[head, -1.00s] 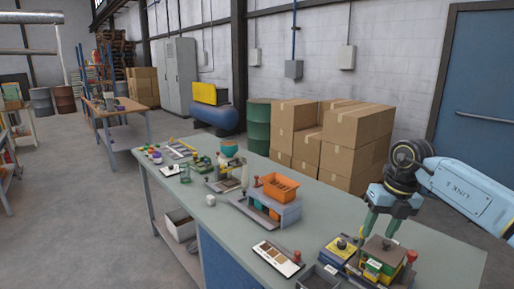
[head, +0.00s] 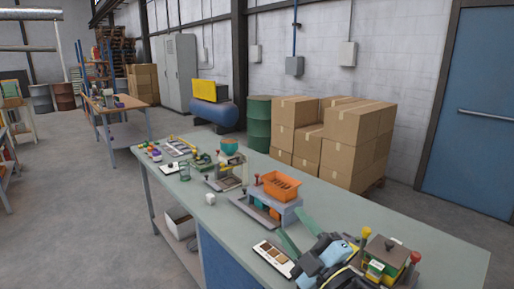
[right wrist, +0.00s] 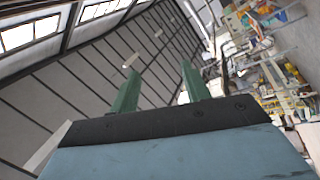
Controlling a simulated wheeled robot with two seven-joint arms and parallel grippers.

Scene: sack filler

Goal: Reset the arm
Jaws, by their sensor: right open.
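My right gripper (head: 291,224) is low at the front right of the workbench in the head view, its green fingers pointing up and to the left. It also shows in the right wrist view (right wrist: 158,72), with its two fingers apart and nothing between them. The bench station with the yellow block and brown-topped box (head: 385,258) stands just right of my arm, clear of the fingers. My left gripper is not in view.
The orange bin (head: 281,186) on its grey stand is just behind my fingers. A white sample card (head: 273,258) lies left of my gripper. Cardboard boxes (head: 351,140) are stacked behind the grey-green bench (head: 425,236). The bench's right end is clear.

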